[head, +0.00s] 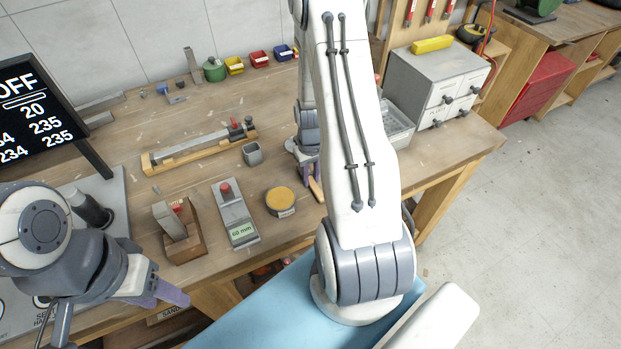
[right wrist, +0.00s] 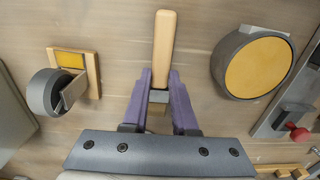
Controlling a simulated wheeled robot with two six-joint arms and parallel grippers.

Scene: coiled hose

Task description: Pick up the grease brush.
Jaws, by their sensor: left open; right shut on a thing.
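In the head view the handle (head: 316,190) shows just below my right gripper (head: 310,170), partly behind my right arm. The brush is over the workbench; I cannot tell whether it touches the top. My left gripper (head: 166,294) is open and empty at the bench's front edge, lower left.
A round tin with a yellow top (head: 280,201) stands left of the brush. Further left are a gauge reading 60 mm (head: 237,215) and a wooden block with a metal piece (head: 180,232). A small grey cup (head: 252,154) stands behind. A drawer cabinet (head: 437,85) is at back right.

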